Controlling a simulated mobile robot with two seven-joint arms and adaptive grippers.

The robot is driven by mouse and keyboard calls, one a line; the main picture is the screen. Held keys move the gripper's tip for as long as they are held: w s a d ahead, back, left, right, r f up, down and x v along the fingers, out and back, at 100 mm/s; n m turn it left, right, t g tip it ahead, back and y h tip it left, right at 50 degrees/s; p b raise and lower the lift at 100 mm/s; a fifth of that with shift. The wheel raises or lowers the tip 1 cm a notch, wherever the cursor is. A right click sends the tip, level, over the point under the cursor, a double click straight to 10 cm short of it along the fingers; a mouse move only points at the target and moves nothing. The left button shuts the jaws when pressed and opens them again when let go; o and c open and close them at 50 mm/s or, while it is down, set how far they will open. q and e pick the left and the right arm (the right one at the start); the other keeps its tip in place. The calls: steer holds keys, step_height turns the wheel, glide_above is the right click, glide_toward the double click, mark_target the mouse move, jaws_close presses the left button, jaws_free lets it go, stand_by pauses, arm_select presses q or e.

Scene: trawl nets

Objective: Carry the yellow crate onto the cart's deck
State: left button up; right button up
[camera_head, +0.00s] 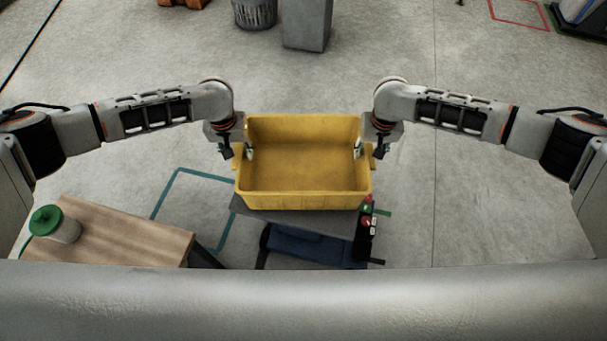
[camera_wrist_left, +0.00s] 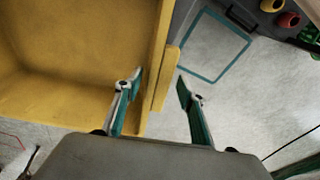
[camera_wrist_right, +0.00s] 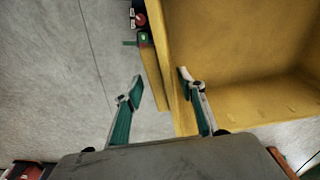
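The yellow crate (camera_head: 303,178) is open-topped and looks empty and level. In the head view it overlaps the far part of the cart's dark grey deck (camera_head: 335,222); I cannot tell whether it rests on it or hangs just above. My left gripper (camera_head: 238,152) is at the crate's left end, with fingers spread on either side of the end wall in the left wrist view (camera_wrist_left: 160,80). My right gripper (camera_head: 369,150) is at the right end, its fingers likewise apart around the wall in the right wrist view (camera_wrist_right: 161,82). The crate's underside is hidden.
A control panel (camera_head: 367,230) with red and green buttons is on the cart's right side. A wooden table (camera_head: 130,240) with a green-lidded container (camera_head: 62,226) stands at the near left. A grey box (camera_head: 307,25) and wire basket (camera_head: 254,12) stand far off. Floor to the right is clear.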

arm_select(q)
steer(key=shift+d, duration=0.1)
arm_select(e)
steer(key=shift+a, duration=0.1)
arm_select(q)
steer(key=shift+r, duration=0.55)
arm_select(e)
steer(key=shift+r, duration=0.15)
arm_select(q)
step_height(320, 180, up, 11)
steer(key=s, duration=0.1)
steer(key=shift+s, duration=0.25)
arm_select(e)
step_height(320, 180, up, 12)
steer(key=s, duration=0.1)
steer(key=shift+s, duration=0.3)
arm_select(q)
steer(key=shift+f, duration=0.1)
steer(key=shift+s, duration=0.15)
arm_select(e)
steer(key=shift+s+f, duration=0.1)
steer(key=shift+f, duration=0.15)
